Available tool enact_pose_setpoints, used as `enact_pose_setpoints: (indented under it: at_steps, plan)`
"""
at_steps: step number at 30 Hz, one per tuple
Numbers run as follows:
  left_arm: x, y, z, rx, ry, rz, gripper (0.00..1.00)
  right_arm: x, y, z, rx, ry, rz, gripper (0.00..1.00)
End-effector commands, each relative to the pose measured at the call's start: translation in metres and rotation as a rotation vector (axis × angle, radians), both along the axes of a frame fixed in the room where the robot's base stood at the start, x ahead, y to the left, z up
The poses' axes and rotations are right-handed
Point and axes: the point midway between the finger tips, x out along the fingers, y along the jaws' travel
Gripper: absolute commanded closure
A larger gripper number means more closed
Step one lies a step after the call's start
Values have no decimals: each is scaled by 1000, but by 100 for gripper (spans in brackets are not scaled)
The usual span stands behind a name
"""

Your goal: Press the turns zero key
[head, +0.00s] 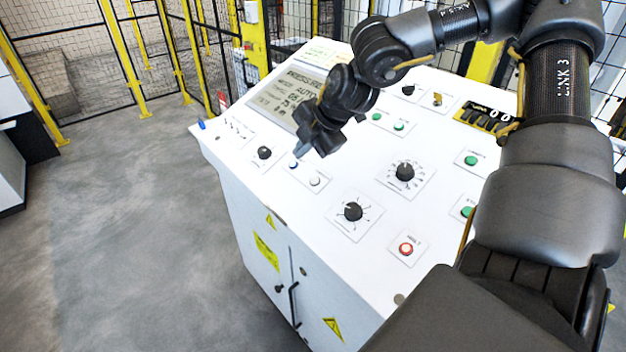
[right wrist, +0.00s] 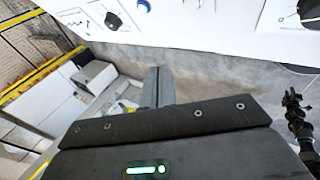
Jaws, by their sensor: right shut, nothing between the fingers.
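The control panel (head: 262,183) has a white sloping top with several keys, knobs and lamps. A small key with a blue rim (head: 293,163) and a pale key (head: 315,181) sit at its left middle. The key labels are too small to read, so I cannot tell which one is turns zero. My right gripper (head: 299,152) hangs over the panel by these keys, its fingers pointing down left. In the right wrist view its fingers (right wrist: 158,86) are together and empty, and a blue key (right wrist: 144,6) shows near the top. Contact with any key is not visible.
A grey display (head: 292,95) lies behind my right gripper. Black knobs (head: 353,211), a red key (head: 406,249) and green keys (head: 471,160) are on the panel, with a counter (head: 487,117) at far right. Yellow-framed fencing (head: 120,50) stands behind; the floor at left is clear.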

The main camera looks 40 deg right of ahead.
Motion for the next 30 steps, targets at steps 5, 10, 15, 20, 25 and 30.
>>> enact_pose_setpoints:
  at_steps: [5,10,15,20,25,30]
  plan:
    - [7,-1,-10,-1,-10,0,69,0,-7,-20,2,2,-2,100]
    - [9,-1,-20,-2,-13,-1,69,0,-17,-42,2,1,-2,100]
    - [8,-1,-33,-1,-12,-1,69,0,-25,-63,1,-1,0,100]
    - [7,-1,-44,-1,-11,-1,69,0,-31,-74,1,0,1,100]
    - [6,0,-47,-1,-9,-1,69,0,-33,-77,1,0,1,100]
    - [5,0,-47,-1,-8,-1,69,0,-34,-77,1,0,1,100]
